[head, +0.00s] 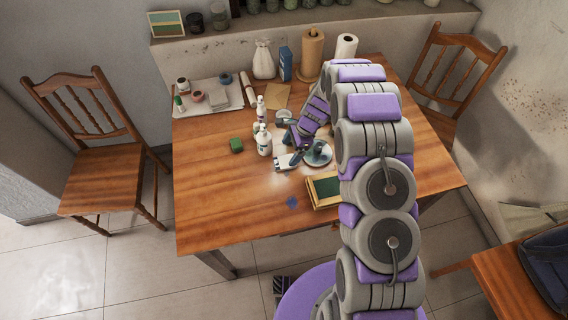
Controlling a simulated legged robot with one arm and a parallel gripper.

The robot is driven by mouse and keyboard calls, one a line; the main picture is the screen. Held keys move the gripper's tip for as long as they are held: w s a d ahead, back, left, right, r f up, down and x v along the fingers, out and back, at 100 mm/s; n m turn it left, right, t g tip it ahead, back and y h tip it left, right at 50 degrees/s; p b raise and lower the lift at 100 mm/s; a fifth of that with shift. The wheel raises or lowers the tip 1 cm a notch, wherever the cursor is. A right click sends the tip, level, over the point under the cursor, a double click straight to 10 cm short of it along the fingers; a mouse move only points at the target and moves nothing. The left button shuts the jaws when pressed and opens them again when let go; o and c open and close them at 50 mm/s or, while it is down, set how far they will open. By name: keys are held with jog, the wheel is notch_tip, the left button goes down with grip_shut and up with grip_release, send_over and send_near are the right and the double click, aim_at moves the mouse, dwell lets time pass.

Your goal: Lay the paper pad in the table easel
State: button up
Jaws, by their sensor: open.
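My gripper (291,148) is open over the middle of the table, among small bottles and a pale sheet-like thing partly hidden behind it. A wood-framed piece with a dark green face (324,188) lies near the front right of the table, partly behind my arm. It may be the table easel, but I cannot tell for sure. I cannot clearly pick out the paper pad; the pale flat thing under my gripper may be it. I see nothing held between the fingers.
Paper rolls (312,52) stand at the back. The front left tabletop is clear. Chairs (105,165) flank the table.

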aim_at(283, 162)
jog(key=shift+s+a+f, duration=0.1)
jog(key=shift+f, duration=0.6)
jog(key=b+x, duration=0.1)
jog(key=x, duration=0.4)
jog(key=shift+a+r, duration=0.1)
jog(key=shift+a, duration=0.05)
jog(key=c, duration=1.2)
